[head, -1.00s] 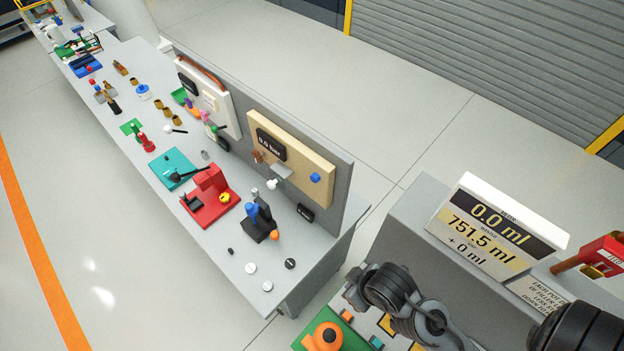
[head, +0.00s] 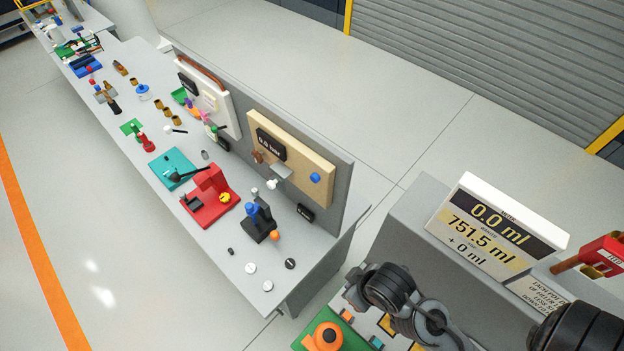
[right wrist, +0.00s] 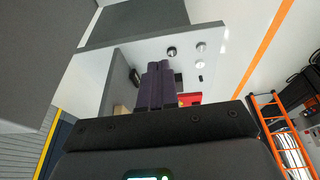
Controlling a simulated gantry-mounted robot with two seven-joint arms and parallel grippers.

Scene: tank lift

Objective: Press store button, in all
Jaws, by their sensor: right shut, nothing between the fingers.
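No button that I can read as the store button shows in the head view. The meter display (head: 497,225) at the right reads 0.0 ml, 751.5 ml and +0 ml. Below it, partly hidden by my dark arm, are a small orange block (head: 346,315) and a small teal block (head: 377,342); I cannot tell whether they are buttons. My right gripper (right wrist: 160,68) shows in the right wrist view, its purple fingers together and empty, with the bench beyond. The fingertips are not seen in the head view. My left gripper is not in view.
A long grey bench (head: 190,255) carries a red stand (head: 208,205), a teal plate (head: 172,168) and several small parts. Round discs (head: 267,286) lie at its near end. An orange ring-like part (head: 325,337) sits at the bottom. A red device (head: 603,258) is far right.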

